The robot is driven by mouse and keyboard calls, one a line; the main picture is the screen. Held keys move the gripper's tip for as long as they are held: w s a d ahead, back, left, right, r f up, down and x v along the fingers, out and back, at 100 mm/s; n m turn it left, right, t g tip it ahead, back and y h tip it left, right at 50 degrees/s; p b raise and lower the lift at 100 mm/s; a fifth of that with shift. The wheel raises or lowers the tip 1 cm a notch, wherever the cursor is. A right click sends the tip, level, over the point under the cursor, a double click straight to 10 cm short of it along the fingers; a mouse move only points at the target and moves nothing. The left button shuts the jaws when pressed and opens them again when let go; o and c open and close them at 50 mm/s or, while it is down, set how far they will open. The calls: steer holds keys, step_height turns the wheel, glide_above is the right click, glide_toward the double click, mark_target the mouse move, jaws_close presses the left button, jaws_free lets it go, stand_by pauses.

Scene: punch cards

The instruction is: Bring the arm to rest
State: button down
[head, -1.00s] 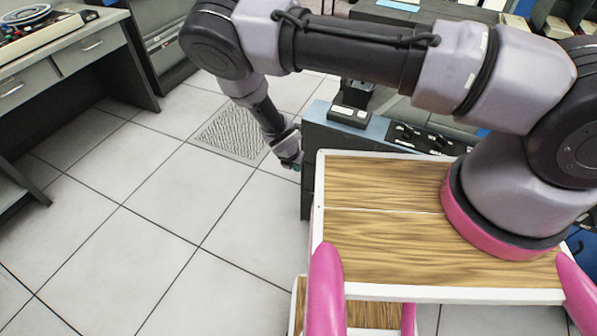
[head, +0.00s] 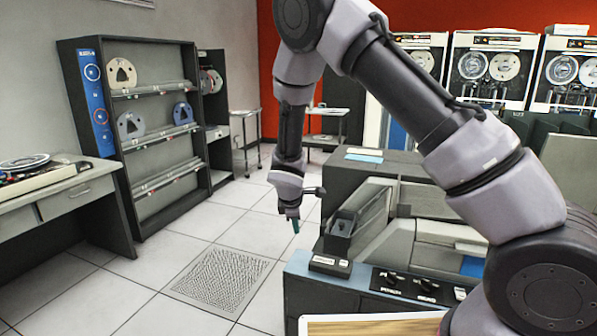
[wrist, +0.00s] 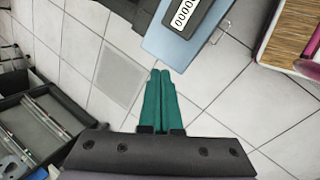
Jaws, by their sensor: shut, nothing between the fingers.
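My gripper (head: 295,222) hangs at the end of my arm over the tiled floor, left of the grey card machine (head: 345,290). In the wrist view its two green fingers (wrist: 160,75) lie side by side, shut, with nothing between them. In the head view the arm reaches from the lower right, up to a bend at the top, then down to the gripper. The gripper is apart from the machine in the picture.
A shelf rack with tape reels (head: 130,130) and a desk (head: 70,200) stand at the left. Tape drives (head: 490,70) line the red back wall. A floor grate (head: 222,278) lies in the open floor. A wooden top (head: 375,326) shows at the bottom edge.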

steer(key=s+d+r+m, duration=0.2)
steer(key=d+r+m, duration=0.3)
steer(key=r, duration=0.4)
steer(key=s+d+r+m+y, duration=0.1)
steer(key=d+r+m, duration=0.3)
steer(key=d+r, duration=0.4)
steer(key=s+d+r+m, duration=0.2)
steer(key=d+r+m, duration=0.25)
steer(key=r, duration=0.55)
steer(key=s+d+r+m+t, duration=0.1)
steer(key=s+d+r+m, duration=0.1)
steer(key=s, duration=0.4)
steer(key=s+d+r+m+t+y, duration=0.1)
steer(key=s+d+r+m, duration=0.2)
steer(key=s+r, duration=0.3)
steer(key=s+d+r+m+y, duration=0.1)
steer(key=s+d+r+m, duration=0.2)
steer(key=s, duration=0.4)
steer(key=shift+s+r+m+t, duration=0.15)
steer(key=shift+r+m+t, duration=0.25)
steer(key=shift+r+m, duration=0.25)
steer(key=shift+d, duration=0.1)
